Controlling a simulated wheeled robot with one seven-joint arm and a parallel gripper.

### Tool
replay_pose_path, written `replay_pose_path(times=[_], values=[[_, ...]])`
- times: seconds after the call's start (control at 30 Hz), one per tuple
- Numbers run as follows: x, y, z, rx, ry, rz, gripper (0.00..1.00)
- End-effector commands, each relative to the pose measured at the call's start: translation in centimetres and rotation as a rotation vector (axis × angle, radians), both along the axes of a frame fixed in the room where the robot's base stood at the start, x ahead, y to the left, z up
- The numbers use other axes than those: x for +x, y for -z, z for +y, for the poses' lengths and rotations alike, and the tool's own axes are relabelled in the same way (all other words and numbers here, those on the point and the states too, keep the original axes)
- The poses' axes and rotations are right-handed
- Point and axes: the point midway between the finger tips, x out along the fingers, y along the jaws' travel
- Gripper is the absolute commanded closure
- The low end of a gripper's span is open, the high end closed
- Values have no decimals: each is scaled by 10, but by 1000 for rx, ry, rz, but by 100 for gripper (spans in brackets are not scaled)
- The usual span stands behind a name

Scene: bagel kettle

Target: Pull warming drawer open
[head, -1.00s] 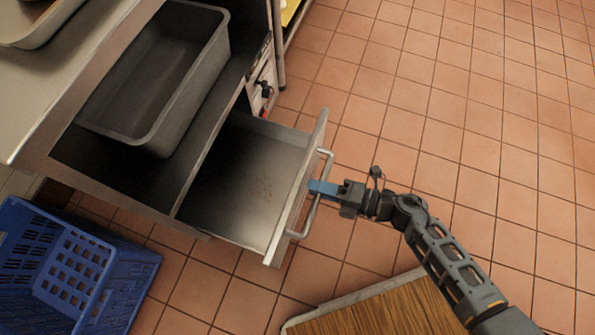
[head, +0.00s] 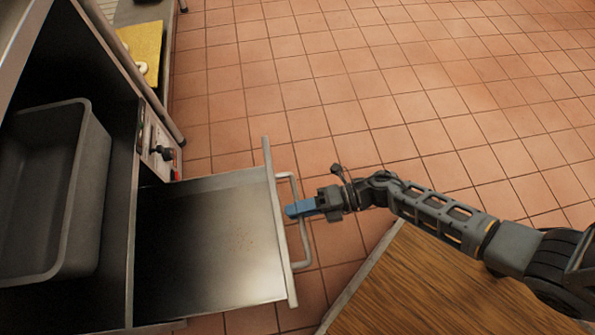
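The warming drawer (head: 210,245) is a grey metal drawer, pulled well out from the dark cabinet, and its inside is empty. Its light front panel (head: 279,225) carries a bar handle (head: 304,250). My gripper (head: 300,209) reaches in from the right, its blue fingers lying across the middle of the handle. It appears shut on the bar. The fingers hide that stretch of the handle, and the lower finger cannot be made out.
A deep grey bin (head: 82,200) sits in the cabinet left of the drawer. Control knobs (head: 160,152) are on the cabinet face. A wooden-topped surface (head: 430,290) stands at lower right, close to the drawer front. Tiled floor (head: 400,90) is clear beyond.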

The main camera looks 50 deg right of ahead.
Motion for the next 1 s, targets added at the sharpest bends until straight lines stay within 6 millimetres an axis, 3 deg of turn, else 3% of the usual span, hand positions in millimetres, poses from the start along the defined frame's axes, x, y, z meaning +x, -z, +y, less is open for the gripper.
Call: replay_pose_path(times=[0.13, 0.43, 0.8, 1.0], values=[[0, 0, 1, 1, -1, 0, 61], [-4, -1, -3, 1, -2, 1, 61], [-37, -12, -46, 0, -2, 3, 61], [-47, -15, -59, 0, -1, 2, 61]])
